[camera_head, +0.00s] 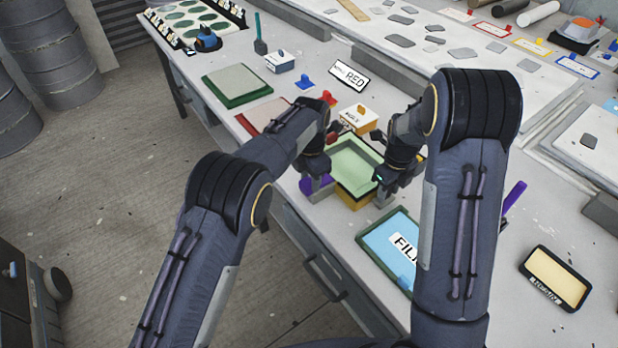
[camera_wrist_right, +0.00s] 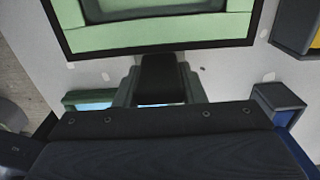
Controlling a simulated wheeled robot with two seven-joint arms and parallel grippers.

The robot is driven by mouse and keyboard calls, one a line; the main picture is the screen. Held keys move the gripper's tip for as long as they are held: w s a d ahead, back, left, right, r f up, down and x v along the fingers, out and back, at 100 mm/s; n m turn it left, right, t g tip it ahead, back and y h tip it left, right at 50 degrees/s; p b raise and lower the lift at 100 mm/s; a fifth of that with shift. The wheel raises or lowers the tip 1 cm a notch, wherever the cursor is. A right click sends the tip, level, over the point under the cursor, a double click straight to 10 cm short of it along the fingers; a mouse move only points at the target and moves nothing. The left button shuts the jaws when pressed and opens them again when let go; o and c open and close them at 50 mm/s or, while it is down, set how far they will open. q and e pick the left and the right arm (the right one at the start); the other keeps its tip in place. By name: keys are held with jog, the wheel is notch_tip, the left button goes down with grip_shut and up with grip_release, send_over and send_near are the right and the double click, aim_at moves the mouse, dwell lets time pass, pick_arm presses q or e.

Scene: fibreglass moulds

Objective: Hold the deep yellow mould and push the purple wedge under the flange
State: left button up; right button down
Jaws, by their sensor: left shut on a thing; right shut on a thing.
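The deep yellow mould (camera_head: 352,203) stands on the bench in the head view, with a pale green inside and a dark rim. Its green inside and dark rim also show in the right wrist view (camera_wrist_right: 160,38). My right gripper (camera_head: 383,196) is shut on the mould at its right side. My left gripper (camera_head: 316,190) is shut on the purple wedge (camera_head: 306,186) at the mould's left side, low near the bench top. The fingers partly hide the wedge, and I cannot tell whether it touches the flange.
A blue tray marked FIL (camera_head: 388,238) lies just in front of the mould. A white box with an orange top (camera_head: 358,118) stands behind it. A dark-framed cream tray (camera_head: 556,275) is at the right. The bench's front edge runs close by my left gripper.

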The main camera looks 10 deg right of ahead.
pick_arm(q)
jog(key=shift+w+d, duration=0.2)
jog(key=shift+d, duration=0.35)
dwell(0.9)
jog(key=o, duration=1.1)
jog(key=shift+c, duration=0.2)
notch_tip(320, 180, up, 12)
